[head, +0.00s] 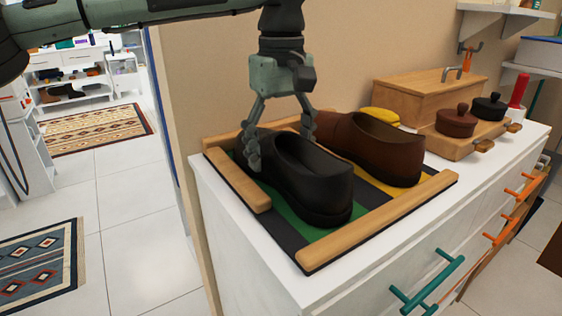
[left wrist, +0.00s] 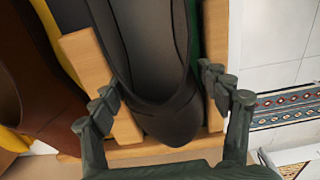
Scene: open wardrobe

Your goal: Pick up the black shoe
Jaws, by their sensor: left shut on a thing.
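The black shoe (head: 308,181) sits on a striped tray (head: 384,222) with wooden edge rails, on top of a white cabinet. My right gripper is not in view.
A brown shoe (head: 372,146) stands close beside the black shoe on the same tray. Behind are a wooden box (head: 428,97) and lidded pots (head: 456,121) on a wooden stand. A wall rises at the back. Drawer handles (head: 428,284) stick out in front.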

